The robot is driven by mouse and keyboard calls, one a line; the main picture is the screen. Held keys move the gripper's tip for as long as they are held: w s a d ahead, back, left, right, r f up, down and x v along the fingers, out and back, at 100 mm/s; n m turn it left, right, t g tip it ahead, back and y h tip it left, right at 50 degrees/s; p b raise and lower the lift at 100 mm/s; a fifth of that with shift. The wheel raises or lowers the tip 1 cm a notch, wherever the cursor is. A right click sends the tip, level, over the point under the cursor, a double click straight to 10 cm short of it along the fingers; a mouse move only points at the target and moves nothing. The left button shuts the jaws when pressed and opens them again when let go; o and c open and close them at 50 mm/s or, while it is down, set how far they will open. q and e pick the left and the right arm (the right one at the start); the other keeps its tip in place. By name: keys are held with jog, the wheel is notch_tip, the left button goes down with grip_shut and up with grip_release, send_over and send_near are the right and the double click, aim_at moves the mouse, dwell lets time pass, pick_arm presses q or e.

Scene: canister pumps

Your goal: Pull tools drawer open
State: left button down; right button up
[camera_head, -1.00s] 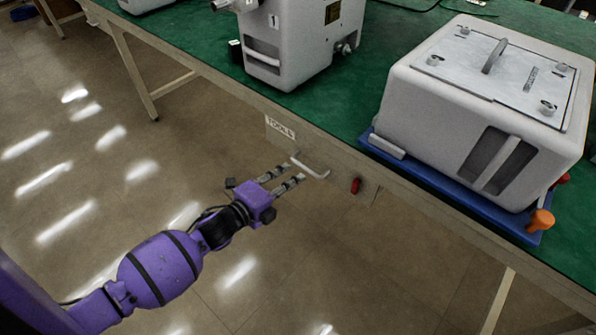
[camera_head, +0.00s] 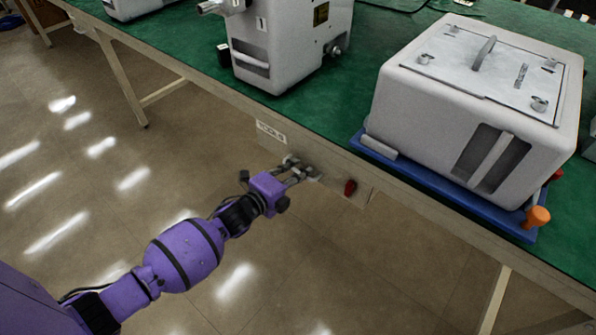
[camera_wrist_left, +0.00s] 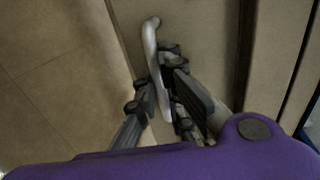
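The tools drawer front (camera_head: 335,178) is a beige panel under the edge of the green-topped bench, with a "TOOLS" label (camera_head: 271,132) on it. It looks flush with the bench front. Its pale bar handle (camera_wrist_left: 149,38) runs between my left fingers in the left wrist view. My left gripper (camera_head: 300,170) is at the handle, and in the left wrist view its fingers (camera_wrist_left: 160,85) converge on the bar from both sides and look shut on it. The fingers hide most of the handle in the head view. My right gripper is in neither view.
A white canister housing (camera_head: 425,115) rests on a blue tray (camera_head: 440,184) with an orange knob (camera_head: 537,217). Another white pump unit (camera_head: 300,50) stands behind. The floor before the drawer is clear.

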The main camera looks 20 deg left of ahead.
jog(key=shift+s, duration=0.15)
pick_arm(q)
jog(key=shift+s, duration=0.1)
jog(key=f+p+v, duration=0.2)
jog(key=p+v, duration=0.1)
jog(key=v, duration=0.9)
jog(key=s+f+p+v, duration=0.1)
jog(key=f+p+v, duration=0.2)
jog(key=v, duration=1)
jog(key=shift+a, duration=0.2)
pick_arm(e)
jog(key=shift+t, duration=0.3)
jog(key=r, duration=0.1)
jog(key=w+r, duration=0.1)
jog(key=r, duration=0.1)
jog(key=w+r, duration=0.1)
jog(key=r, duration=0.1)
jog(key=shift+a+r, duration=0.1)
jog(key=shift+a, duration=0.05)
pick_arm(q)
jog(key=c, duration=2.1)
grip_release()
jog(key=shift+s, duration=0.15)
